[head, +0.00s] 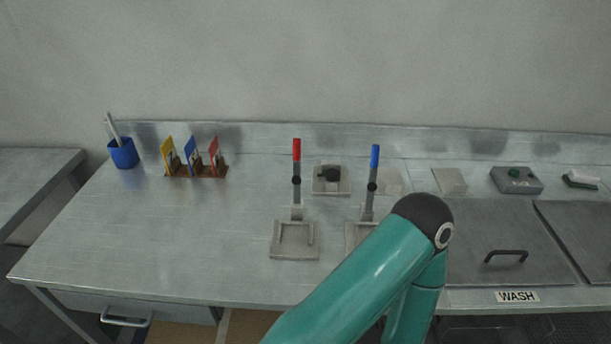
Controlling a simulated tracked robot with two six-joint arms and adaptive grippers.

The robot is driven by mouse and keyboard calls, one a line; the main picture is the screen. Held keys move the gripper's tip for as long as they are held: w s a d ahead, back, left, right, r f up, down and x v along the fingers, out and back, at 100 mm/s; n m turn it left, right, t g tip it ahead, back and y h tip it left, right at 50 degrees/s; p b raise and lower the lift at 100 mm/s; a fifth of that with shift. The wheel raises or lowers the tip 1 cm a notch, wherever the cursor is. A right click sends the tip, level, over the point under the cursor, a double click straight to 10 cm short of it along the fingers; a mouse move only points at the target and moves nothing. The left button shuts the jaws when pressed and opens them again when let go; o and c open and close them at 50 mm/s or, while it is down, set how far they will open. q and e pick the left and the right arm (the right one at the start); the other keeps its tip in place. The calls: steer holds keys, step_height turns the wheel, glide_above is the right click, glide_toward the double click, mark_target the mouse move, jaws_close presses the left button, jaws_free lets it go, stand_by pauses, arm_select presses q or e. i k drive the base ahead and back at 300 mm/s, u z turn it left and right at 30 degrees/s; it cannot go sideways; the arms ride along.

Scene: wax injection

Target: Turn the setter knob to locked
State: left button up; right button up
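A small pale plate with a round black knob (332,174) sits toward the back of the metal bench, between a red-topped lever (297,165) and a blue-topped lever (373,170). This looks like the setter knob; I see no readable lock mark on it. Both levers stand upright behind pale square fixtures. The left fixture (281,252) is in full view; the right one (352,229) is partly hidden by my teal arm. Neither of my grippers is in view.
A blue cup (124,154) and card rack (180,174) stand at the left. The bench's left middle is clear.

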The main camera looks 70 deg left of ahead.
mark_target(331, 174)
steer(key=u, duration=0.15)
steer(key=k, duration=1.05)
steer(key=u, duration=0.5)
steer(key=i, duration=0.5)
steer(key=z, duration=0.05)
